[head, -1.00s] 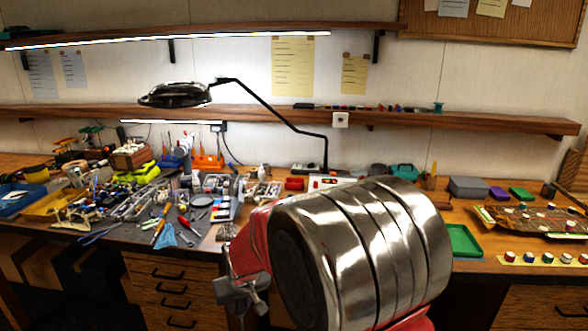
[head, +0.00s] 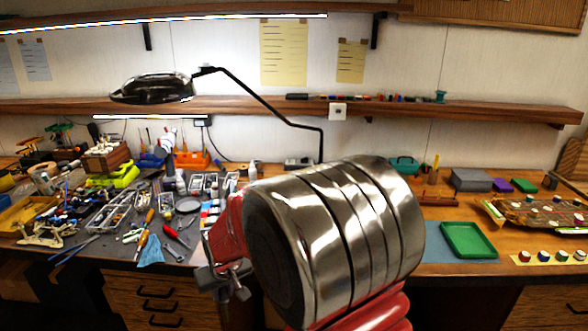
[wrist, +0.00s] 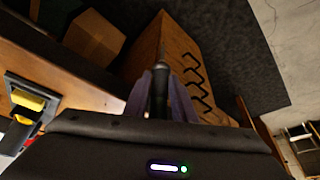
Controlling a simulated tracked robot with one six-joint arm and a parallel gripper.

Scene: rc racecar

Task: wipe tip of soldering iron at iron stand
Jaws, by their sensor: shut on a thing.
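In the wrist view my gripper (wrist: 160,95) is shut on a slim dark tool, the soldering iron (wrist: 160,78), whose narrow end points up the picture, with drawer fronts and the floor behind it. Its very tip is hard to make out. My gripper and the iron are hidden behind my own arm in the head view. I cannot pick out the iron stand with certainty. A dark holder with yellow pieces (wrist: 30,101) shows at the left of the wrist view, apart from the iron; I cannot tell whether it is the stand.
The workbench (head: 450,185) runs across the head view. Its left half is crowded with tools, including a red-handled tool (head: 176,236). A black desk lamp (head: 152,88) arches over it. A green tray (head: 468,240) lies on the right.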

